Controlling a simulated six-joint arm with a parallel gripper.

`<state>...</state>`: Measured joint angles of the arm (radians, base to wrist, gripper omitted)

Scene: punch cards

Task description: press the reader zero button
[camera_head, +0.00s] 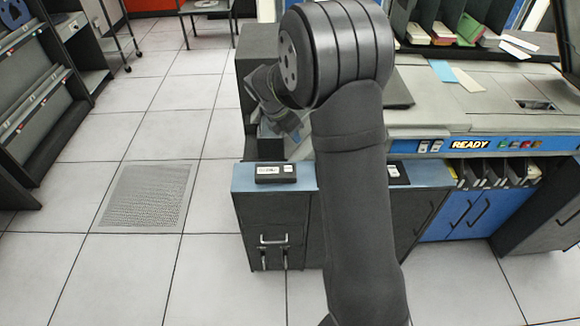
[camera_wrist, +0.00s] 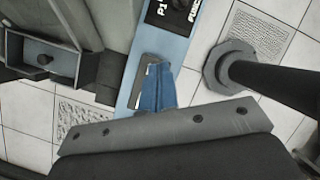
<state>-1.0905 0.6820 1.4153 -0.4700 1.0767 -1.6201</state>
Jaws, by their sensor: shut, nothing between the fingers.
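A blue control strip (camera_head: 482,146) with a lit READY sign runs along the machine's front edge at the right of the head view. Small coloured buttons (camera_head: 518,144) sit right of READY and two small pale keys (camera_head: 430,146) sit left of it. Their lettering is too small to read, so I cannot tell which is the reader zero button. In the wrist view, my gripper (camera_wrist: 155,86) is shut and empty, its blue-grey fingers over a pale blue ledge. In the head view, my arm hides much of the gripper and the machine behind it.
A black labelled box (camera_head: 275,174) lies on the blue ledge left of my arm, and another (camera_head: 398,173) lies to the right. A black label panel (camera_wrist: 174,12) shows at the top of the wrist view. Card racks (camera_head: 495,173) hang below the strip. Open tiled floor lies left.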

